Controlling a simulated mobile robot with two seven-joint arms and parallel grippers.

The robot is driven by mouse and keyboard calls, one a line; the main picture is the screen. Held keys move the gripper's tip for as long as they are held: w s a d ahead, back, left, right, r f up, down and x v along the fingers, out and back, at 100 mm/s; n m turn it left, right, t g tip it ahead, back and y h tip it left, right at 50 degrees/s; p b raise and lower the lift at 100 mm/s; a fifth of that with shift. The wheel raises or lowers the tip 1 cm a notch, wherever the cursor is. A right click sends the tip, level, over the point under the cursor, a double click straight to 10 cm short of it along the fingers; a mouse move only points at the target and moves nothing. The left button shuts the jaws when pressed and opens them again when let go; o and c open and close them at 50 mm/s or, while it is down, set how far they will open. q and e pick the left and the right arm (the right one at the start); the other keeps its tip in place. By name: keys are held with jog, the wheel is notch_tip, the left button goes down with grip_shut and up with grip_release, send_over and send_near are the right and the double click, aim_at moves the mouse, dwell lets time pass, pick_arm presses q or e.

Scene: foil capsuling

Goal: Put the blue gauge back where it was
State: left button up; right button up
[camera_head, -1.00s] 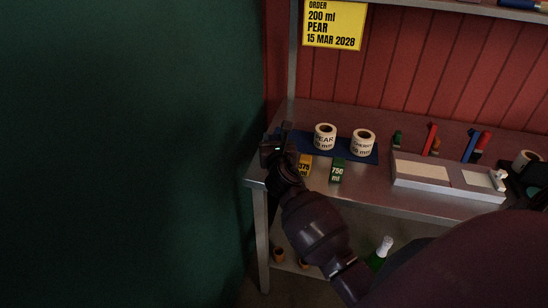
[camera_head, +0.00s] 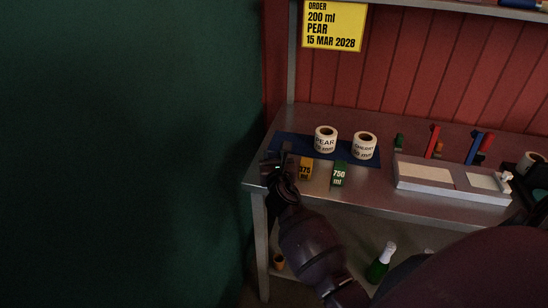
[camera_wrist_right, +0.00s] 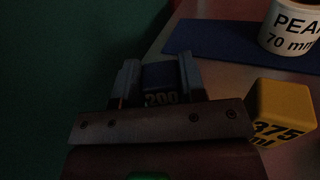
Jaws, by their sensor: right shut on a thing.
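The blue gauge (camera_wrist_right: 160,82), marked 200, sits between the two fingers of my right gripper (camera_wrist_right: 160,78), which is shut on it. In the head view my right gripper (camera_head: 279,161) is at the left front corner of the bench, left of the yellow 375 gauge (camera_head: 305,168). The arm largely hides the blue gauge there. The green 750 ml gauge (camera_head: 339,174) stands right of the yellow one. I cannot tell whether the blue gauge touches the bench top. My left gripper is not in view.
A blue mat (camera_head: 296,141) behind the gauges carries the PEAR roll (camera_head: 325,140) and a second label roll (camera_head: 364,146). A pale tray-like device (camera_head: 452,180) stands to the right. A green wall (camera_head: 130,150) is close on the left. A green bottle (camera_head: 380,263) is below.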

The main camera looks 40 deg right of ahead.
jog(key=shift+f, duration=0.45)
jog(key=o, duration=1)
jog(key=shift+r, duration=0.1)
jog(key=shift+s+r+p, duration=0.15)
jog(key=shift+r+p, duration=0.2)
jog(key=shift+r, duration=0.4)
jog(key=v, duration=1.1)
jog(key=s+a+f+m+g+y, duration=0.2)
jog(key=s+f+m+y, duration=0.2)
jog(key=s+f+m, duration=0.4)
jog(key=s+a+f+m+g+y, duration=0.2)
jog(key=s+f+m, duration=0.7)
jog(key=m, duration=1.2)
jog(key=s+a+y, duration=0.1)
jog(key=s+y, duration=0.1)
jog(key=shift+s+a+m, duration=0.25)
jog(key=shift+m, duration=0.05)
